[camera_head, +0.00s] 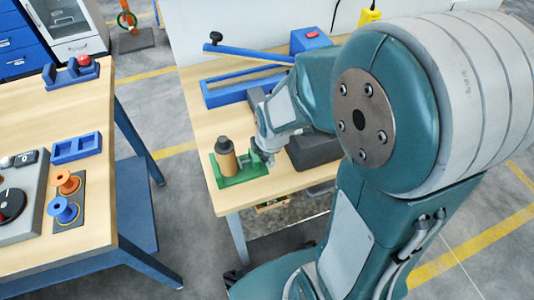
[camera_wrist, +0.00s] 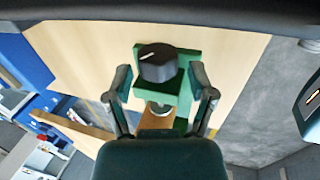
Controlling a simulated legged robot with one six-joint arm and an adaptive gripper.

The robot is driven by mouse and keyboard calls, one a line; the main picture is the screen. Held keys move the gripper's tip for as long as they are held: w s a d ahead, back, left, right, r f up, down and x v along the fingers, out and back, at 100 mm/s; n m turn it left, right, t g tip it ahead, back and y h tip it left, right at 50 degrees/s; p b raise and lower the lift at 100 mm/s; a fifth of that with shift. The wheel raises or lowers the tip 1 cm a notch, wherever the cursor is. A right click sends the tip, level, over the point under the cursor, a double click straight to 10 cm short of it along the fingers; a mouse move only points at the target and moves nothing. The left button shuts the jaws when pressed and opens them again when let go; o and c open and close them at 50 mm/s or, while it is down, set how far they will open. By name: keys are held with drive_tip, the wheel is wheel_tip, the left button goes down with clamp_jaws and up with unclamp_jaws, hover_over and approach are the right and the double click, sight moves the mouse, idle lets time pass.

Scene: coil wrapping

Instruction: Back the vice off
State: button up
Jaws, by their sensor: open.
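A green vice (camera_head: 243,177) stands near the front left corner of the right-hand table. A tan cylinder with a dark top (camera_head: 226,158) stands upright at it. In the wrist view the green vice (camera_wrist: 188,88) has a black knob (camera_wrist: 158,65) with a white mark, facing the camera. My gripper (camera_head: 263,157) is right of the cylinder, low over the vice. In the wrist view my gripper (camera_wrist: 163,85) is open, one finger on each side of the knob. Gaps show between the fingers and the knob; I see no contact. The knob is hidden in the head view.
A blue frame with a lever (camera_head: 245,90) and a dark block (camera_head: 312,150) lie on the same table, close to my arm. A second table (camera_head: 100,190) at left holds orange and blue spools (camera_head: 65,197). Floor separates the tables.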

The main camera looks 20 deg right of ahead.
drive_tip(key=shift+w+g, duration=0.3)
drive_tip(key=shift+g, duration=0.4)
drive_tip(key=shift+w+r+g, duration=0.1)
drive_tip(key=shift+w+g, duration=0.05)
drive_tip(key=shift+g, duration=0.95)
drive_tip(key=g, duration=0.1)
drive_tip(key=w+g, duration=0.1)
drive_tip(key=g, duration=0.1)
drive_tip(key=shift+g, duration=0.3)
drive_tip(key=shift+s, duration=0.1)
